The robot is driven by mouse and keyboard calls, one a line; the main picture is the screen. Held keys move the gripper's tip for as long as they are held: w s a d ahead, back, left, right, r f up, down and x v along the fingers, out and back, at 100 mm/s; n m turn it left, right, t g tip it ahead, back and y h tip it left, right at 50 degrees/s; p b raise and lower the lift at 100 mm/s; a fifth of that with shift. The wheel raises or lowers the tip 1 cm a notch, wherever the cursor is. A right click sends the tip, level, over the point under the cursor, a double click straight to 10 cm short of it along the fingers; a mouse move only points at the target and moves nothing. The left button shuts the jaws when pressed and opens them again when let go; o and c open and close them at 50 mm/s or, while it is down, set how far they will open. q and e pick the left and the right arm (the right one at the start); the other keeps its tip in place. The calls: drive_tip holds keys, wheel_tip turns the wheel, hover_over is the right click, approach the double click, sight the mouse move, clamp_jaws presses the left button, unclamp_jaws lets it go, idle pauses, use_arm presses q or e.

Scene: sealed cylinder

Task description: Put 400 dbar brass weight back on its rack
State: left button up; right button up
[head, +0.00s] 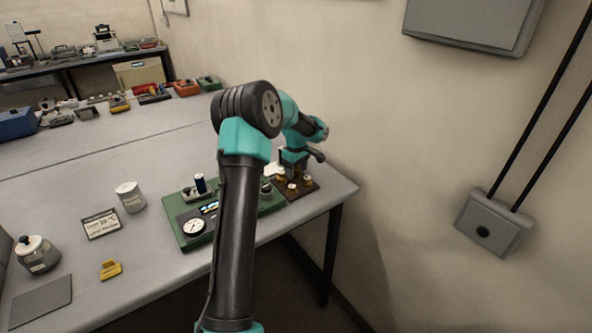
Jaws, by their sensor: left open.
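A dark rack (306,192) stands at the right end of the table with several small brass weights (292,189) on it. I cannot read their markings, so I cannot tell which is the 400 dbar one. My left gripper (291,172) is open above the back of the rack, close to the brass weights. My right gripper is not in view.
A green-based instrument (172,227) with a round gauge (194,226) sits left of the rack, partly behind my arm. The wall is close on the right.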

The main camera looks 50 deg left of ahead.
use_arm(q)
wheel_tip(320, 180, up, 12)
drive_tip(key=shift+r, duration=0.15)
idle(0.4)
